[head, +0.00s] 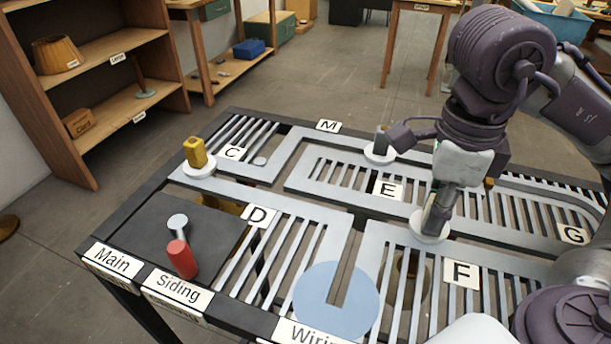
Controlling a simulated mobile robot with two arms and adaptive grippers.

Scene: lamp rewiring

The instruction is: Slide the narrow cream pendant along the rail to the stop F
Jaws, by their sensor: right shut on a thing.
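My right gripper (437,212) is shut on the top of a carrier with a round white disc (430,232) on the rail table. The disc sits between the labels E (388,190) and F (461,272); F is below and right of it. The gripper hides most of the carrier's top. A brownish shade (408,280) shows dimly through the slats below; I cannot tell whether it is the narrow cream pendant or hangs from this carrier. My left gripper is not in view.
A yellow-topped carrier (195,153) stands near label C (232,153). Another white disc (380,154) lies below label M (328,126). A blue disc (336,302) lies in front. Shelves (112,50) stand behind left.

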